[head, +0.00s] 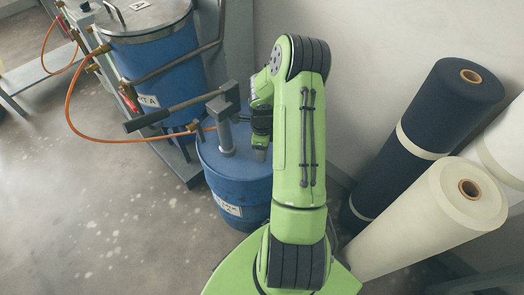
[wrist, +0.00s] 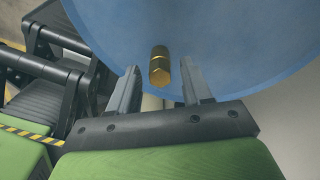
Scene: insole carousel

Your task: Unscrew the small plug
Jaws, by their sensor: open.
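The small brass plug (wrist: 160,65) has a hexagonal body and stands out from the blue drum's top in the wrist view. The blue drum (head: 240,187) stands on the floor in the head view, and its blue surface fills the upper wrist view (wrist: 225,45). My gripper (wrist: 160,72) is open, with one grey finger on each side of the plug and a visible gap on both sides. In the head view my gripper (head: 260,150) is over the right part of the drum top. The plug is hidden there.
A grey hand pump (head: 222,125) with a long lever (head: 168,112) rises from the drum top, close to my gripper. A larger blue drum (head: 165,62) with an orange hose (head: 70,108) stands behind. Fabric rolls (head: 425,220) lean at the right. The floor (head: 90,210) at left is clear.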

